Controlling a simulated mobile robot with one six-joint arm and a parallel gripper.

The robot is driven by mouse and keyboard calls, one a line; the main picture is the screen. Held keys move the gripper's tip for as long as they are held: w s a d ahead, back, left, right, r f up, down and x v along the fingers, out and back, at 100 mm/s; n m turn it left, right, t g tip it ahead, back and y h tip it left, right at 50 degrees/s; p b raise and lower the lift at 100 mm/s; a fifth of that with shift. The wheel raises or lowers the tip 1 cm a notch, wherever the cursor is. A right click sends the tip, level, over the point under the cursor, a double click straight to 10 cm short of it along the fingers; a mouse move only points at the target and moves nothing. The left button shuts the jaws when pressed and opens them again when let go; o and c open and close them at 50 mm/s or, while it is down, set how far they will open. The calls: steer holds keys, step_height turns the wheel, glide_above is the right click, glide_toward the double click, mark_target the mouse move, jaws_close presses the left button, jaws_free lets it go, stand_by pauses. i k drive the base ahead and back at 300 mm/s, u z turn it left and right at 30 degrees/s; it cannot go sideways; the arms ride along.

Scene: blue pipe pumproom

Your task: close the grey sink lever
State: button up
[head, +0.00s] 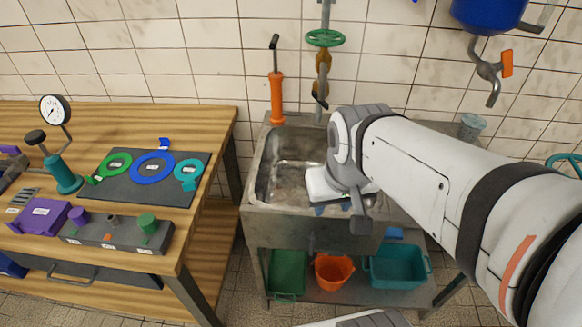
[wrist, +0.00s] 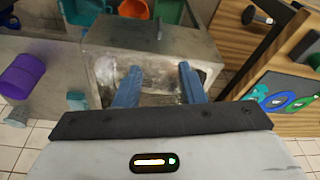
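The metal sink (head: 315,232) stands in the middle of the head view. Behind its back edge a vertical pipe carries a brass-coloured valve (head: 322,72) with a small dark grey lever (head: 320,99), which looks like the sink lever; its exact position is hard to tell. My gripper (head: 333,209) is over the sink basin, apart from that lever, and my wrist and arm cover the right side of the sink. In the wrist view my gripper (wrist: 159,84) has its two blue fingers spread over the basin with nothing between them. The lever cannot be made out in the wrist view.
A blue tank tap with an orange handle (head: 507,63) hangs at upper right. A wooden workbench (head: 215,118) is at left. A purple container (wrist: 22,76) shows in the wrist view.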

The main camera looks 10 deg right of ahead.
mark_target(312, 238)
steer(key=z, duration=0.65)
steer(key=k, duration=1.95)
steer(key=u, duration=0.55)
steer(key=i, duration=1)
steer(key=u, duration=0.05)
